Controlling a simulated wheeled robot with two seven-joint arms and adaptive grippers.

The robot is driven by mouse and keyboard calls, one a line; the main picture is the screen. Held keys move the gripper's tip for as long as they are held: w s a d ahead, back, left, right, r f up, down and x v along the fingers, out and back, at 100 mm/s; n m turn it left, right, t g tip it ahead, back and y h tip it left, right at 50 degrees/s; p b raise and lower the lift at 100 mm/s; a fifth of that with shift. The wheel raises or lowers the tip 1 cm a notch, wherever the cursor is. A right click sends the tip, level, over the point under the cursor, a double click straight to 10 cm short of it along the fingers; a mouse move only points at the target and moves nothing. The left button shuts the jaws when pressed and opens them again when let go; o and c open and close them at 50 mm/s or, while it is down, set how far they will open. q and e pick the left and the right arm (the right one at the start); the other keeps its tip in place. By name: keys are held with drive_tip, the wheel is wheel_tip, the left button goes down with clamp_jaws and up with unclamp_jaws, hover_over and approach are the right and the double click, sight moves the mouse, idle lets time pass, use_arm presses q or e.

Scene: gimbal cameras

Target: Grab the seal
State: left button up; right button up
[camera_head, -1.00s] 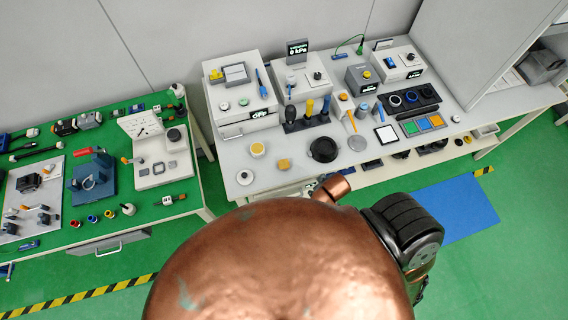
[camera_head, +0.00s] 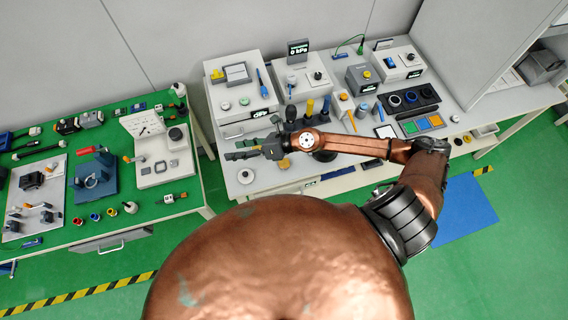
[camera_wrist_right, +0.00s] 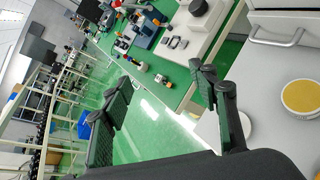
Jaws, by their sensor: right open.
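No single object is plainly marked as the seal. Dark and blue-rimmed rings sit in a black tray (camera_head: 408,99) at the right of the white bench, and a round black dish or ring (camera_head: 325,156) is partly hidden under my right forearm. My right gripper (camera_head: 235,150) is above the bench's left front part, pointing left, with its fingers apart and nothing between them. In the right wrist view the open gripper (camera_wrist_right: 160,80) has a yellow-topped disc (camera_wrist_right: 300,97) beside it at the right. My left gripper is out of view.
A green-topped table (camera_head: 60,180) with tools and parts stands to the left, across a gap. A white disc (camera_head: 245,176) lies near the bench's front edge.

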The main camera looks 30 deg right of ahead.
drive_tip(key=s+d+f+n+g+h, duration=0.2)
drive_tip(key=d+f+n+g, duration=0.15)
drive_tip(key=d+f, duration=0.2)
drive_tip(key=n+g+h, duration=0.2)
drive_tip(key=n+h, duration=0.2)
drive_tip(key=h, duration=0.1)
approach(284, 163)
drive_tip(key=shift+w+a+f, duration=0.1)
drive_tip(key=shift+a+f, duration=0.25)
drive_tip(key=shift+f, duration=0.25)
drive_tip(key=p+x, duration=0.1)
drive_tip(key=x, duration=0.6)
drive_tip(key=shift+d+p, duration=0.2)
drive_tip(key=shift+p, duration=0.15)
drive_tip(key=c, duration=1.4)
